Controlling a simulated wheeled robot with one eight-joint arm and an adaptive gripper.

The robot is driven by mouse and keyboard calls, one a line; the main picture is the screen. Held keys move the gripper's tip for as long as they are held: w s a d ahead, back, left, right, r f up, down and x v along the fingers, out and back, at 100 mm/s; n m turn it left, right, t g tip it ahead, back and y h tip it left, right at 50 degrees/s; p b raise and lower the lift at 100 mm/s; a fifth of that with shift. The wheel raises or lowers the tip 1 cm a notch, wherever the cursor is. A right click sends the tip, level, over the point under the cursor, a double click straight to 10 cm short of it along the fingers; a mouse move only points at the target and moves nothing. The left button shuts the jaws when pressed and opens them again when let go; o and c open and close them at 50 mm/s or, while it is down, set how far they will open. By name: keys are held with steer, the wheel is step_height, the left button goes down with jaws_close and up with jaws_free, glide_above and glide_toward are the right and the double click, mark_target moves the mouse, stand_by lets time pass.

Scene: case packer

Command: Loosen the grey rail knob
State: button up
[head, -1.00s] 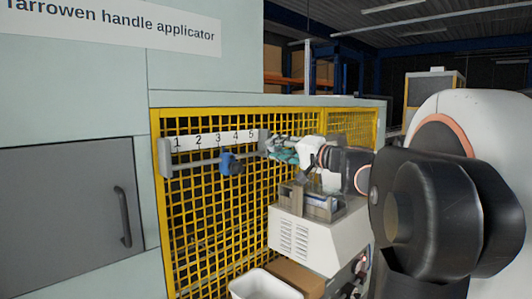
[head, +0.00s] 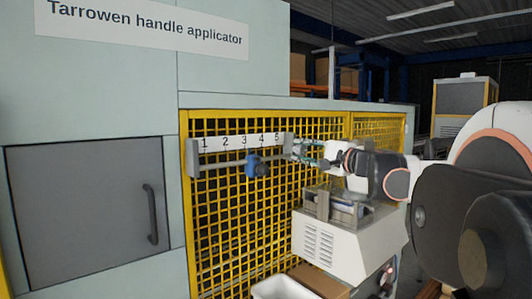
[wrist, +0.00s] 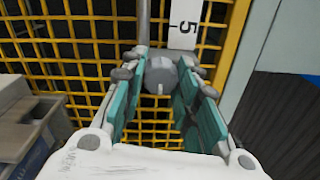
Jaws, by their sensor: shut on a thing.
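The grey rail knob (wrist: 160,78) is at the "5" end of the rail (wrist: 143,25), in the middle of the wrist view. My gripper (wrist: 167,88) has its teal pads on both sides of the knob and is shut on it. In the head view my gripper (head: 306,151) is at the right end of the rail (head: 222,163), where the fingers hide most of the knob. A blue knob (head: 252,166) sits on the rail below about "3" and "4", apart from my gripper.
The numbered scale (head: 233,141) runs above the rail, before a yellow mesh guard (head: 225,220). A pale machine box (head: 335,245) with a grey tray (head: 338,212) on top stands below my gripper. A white bin (head: 280,288) is at the bottom.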

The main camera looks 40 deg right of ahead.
stand_by(0.3)
steer(key=o, duration=1.1)
steer(key=shift+d, duration=0.1)
